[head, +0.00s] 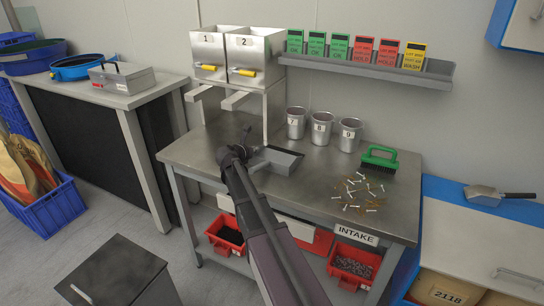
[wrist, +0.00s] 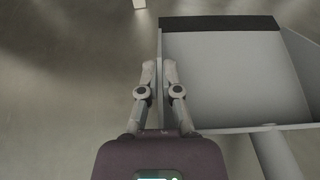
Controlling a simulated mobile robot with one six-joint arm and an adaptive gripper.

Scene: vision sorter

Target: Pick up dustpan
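The dustpan (head: 284,161) is a grey, shallow pan lying on the steel bench. In the wrist view, the dustpan (wrist: 235,75) fills the upper right, with a dark strip along its far edge and a grey round handle at lower right. My gripper (head: 243,148) is at the pan's left side, and my arm hides part of the pan in the head view. In the wrist view, the fingertips of my gripper (wrist: 159,68) are close together, one on each side of the pan's thin left wall. They appear shut on that wall.
A green brush (head: 379,159) stands right of the pan, near scattered small screws and pins (head: 357,193). Several metal cups (head: 322,128) stand behind. Two numbered hoppers (head: 238,55) rise at the back left. A metal scoop (head: 485,195) lies on the right-hand counter.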

